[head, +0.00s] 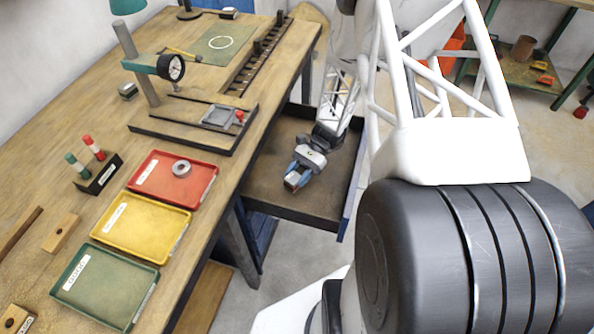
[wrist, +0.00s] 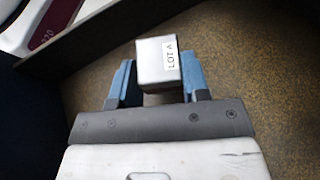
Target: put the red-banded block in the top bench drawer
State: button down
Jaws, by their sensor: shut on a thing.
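The top bench drawer (head: 265,187) is pulled out from the bench's right side, its bare brown floor showing. My gripper (head: 292,180) reaches into the space of the open drawer, pointing down. In the wrist view my gripper (wrist: 157,66) is shut on a pale metal block (wrist: 150,62) with a white "LOT A" label, held between blue fingers. No red band shows on the block's visible faces. The drawer floor (wrist: 250,85) is behind the block; whether the block touches it I cannot tell.
The bench holds a red tray (head: 150,187) with a metal ring (head: 181,168), a yellow tray (head: 130,230), a green tray (head: 105,290) and a dial gauge stand (head: 150,85). The drawer's right wall (head: 350,205) stands close to my arm. Drawer floor beside the gripper is clear.

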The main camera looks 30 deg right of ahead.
jog(key=shift+f, duration=0.9)
jog(key=shift+f, duration=0.65)
dwell(0.4)
jog(key=c, duration=0.5)
grip_release()
jog(key=shift+d, duration=0.15)
jog(key=shift+v, duration=3.8)
jog(key=shift+w+r, duration=0.1)
